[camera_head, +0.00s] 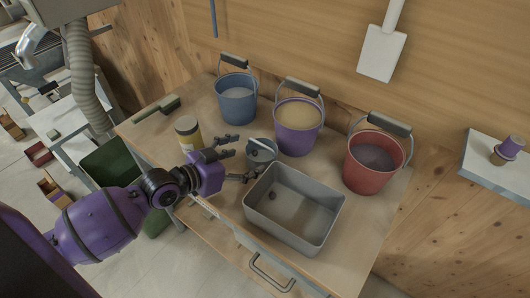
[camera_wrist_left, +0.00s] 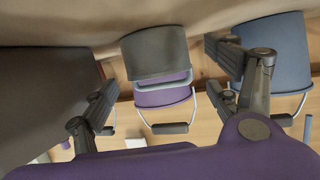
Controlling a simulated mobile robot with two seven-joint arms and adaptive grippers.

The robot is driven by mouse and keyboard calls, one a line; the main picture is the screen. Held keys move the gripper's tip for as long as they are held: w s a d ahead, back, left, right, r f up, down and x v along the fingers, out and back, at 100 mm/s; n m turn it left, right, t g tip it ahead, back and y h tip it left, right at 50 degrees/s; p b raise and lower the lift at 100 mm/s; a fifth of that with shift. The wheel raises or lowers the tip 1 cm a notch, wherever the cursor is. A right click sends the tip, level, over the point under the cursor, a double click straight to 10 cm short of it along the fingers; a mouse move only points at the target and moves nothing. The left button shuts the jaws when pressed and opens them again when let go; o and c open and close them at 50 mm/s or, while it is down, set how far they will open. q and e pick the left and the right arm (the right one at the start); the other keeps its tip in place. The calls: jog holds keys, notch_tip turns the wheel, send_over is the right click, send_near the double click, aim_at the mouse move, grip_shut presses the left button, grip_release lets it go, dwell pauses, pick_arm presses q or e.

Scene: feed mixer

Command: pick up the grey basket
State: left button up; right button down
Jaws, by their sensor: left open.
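The grey basket (camera_head: 259,213), an open rectangular bin, stands upright near the front edge of the wooden table in the head view. It looks empty apart from a dark spot on its floor. In the left wrist view, the dark grey shape at the left appears to be its side (camera_wrist_left: 45,90). My left gripper (camera_head: 240,163) is open, just left of the basket's back left corner, its fingers apart and pointing toward a small grey pail (camera_head: 262,152). The pail also shows between the fingers in the wrist view (camera_wrist_left: 155,50). I see no grip on the basket. My right gripper is out of view.
Blue (camera_head: 237,104), purple (camera_head: 297,135) and red (camera_head: 369,170) buckets with raised handles stand along the back. A yellow-labelled jar (camera_head: 187,132) and a green brush (camera_head: 158,108) are at the left. A white scoop (camera_head: 382,52) is against the wall. The front right table corner is bare.

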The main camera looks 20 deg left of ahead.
aim_at(271, 147)
pick_arm(q)
jog(key=x, duration=0.3)
jog(key=r+p+x, duration=0.1)
jog(key=x, duration=0.1)
jog(key=shift+w+d+f, duration=0.2)
jog(key=shift+w+d, duration=0.15)
jog(key=shift+d, duration=0.05)
jog(key=shift+w+d+f, duration=0.1)
jog(key=shift+f, duration=0.05)
